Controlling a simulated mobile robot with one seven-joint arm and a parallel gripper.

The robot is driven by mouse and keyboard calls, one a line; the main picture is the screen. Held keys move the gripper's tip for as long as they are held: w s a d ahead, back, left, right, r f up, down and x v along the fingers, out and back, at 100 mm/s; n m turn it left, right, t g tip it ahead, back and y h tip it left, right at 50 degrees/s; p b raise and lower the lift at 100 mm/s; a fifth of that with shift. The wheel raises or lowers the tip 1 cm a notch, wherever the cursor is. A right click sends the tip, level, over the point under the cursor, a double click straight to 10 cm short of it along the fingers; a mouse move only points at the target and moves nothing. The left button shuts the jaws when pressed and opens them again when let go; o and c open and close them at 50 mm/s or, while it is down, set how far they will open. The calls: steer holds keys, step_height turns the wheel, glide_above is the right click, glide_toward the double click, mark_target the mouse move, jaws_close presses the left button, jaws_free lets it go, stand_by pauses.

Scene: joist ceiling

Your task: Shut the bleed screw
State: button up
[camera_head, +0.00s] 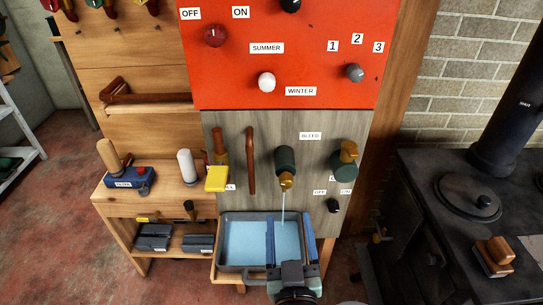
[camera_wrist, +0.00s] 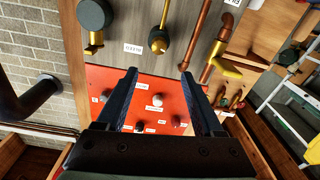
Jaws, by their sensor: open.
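The bleed label (camera_head: 310,135) is on a grey wood panel, between two dark green fittings with brass parts. The middle fitting (camera_head: 286,160) has a brass end pointing down, and a thin pale stream (camera_head: 283,207) runs from it into a tray (camera_head: 232,217) holding blue liquid. The right fitting (camera_head: 343,168) has a brass piece at its top. Which part is the screw is unclear. My gripper (camera_head: 287,220) is open and empty, in front of the tray and below the fittings. In the wrist view my gripper (camera_wrist: 159,73) shows the middle fitting (camera_wrist: 159,44) beyond its fingers.
A red panel (camera_head: 300,75) with several knobs is above. A copper pipe (camera_head: 250,160) and a yellow-handled valve (camera_head: 217,178) are left of the fittings. A black knob (camera_head: 333,205) sits below right. A wooden bench (camera_head: 170,190) is left, a dark stove (camera_head: 450,210) right.

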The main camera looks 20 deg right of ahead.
mark_target(287, 186)
steer(key=x, duration=0.8)
steer(key=f+x, duration=0.1)
steer(key=x, duration=0.2)
steer(key=shift+w+d, duration=0.3)
steer(key=shift+w, duration=0.05)
jaws_close()
